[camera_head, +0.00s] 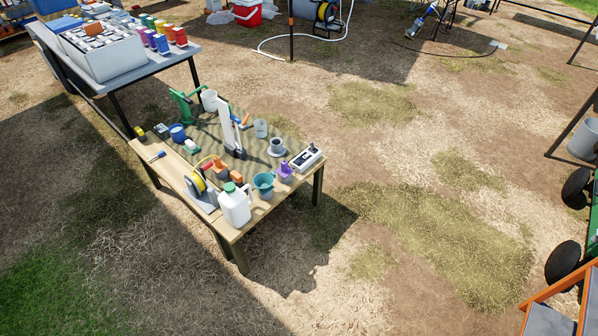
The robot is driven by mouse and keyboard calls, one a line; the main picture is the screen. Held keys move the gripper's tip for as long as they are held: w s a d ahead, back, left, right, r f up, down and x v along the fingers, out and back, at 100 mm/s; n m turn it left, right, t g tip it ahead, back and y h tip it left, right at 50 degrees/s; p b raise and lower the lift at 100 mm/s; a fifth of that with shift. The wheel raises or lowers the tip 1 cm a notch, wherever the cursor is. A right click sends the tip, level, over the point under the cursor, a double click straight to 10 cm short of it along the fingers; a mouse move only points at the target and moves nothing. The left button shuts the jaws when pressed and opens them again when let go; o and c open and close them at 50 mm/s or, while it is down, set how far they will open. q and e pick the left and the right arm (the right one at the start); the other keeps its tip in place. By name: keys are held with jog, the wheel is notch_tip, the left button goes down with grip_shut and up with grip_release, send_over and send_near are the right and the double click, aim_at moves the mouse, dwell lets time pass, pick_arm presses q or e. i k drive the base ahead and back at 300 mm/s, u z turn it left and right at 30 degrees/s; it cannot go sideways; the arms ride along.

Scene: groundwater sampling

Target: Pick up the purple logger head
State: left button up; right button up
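The purple logger head (285,172) is small in the head view. It sits near the right end of the low wooden table (232,233), between a teal pot (264,185) and a white box with a dark top (306,158). It appears to rest on the table or on a small base; its lower part is too small to make out. Neither of my grippers is in view, and nothing is seen touching the logger head.
A white jug (235,205), a yellow reel (196,184) and a grey cup (277,147) crowd the table. A tall white piece (227,127) stands mid-table. A grey bench (125,78) is at upper left. A green wheeled cart (593,215) is at far right. Open ground lies between.

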aim_at(284, 171)
jog(key=z, duration=0.65)
jog(key=i, duration=1.2)
jog(key=u, duration=0.6)
jog(key=i, duration=1)
jog(key=u, duration=1.1)
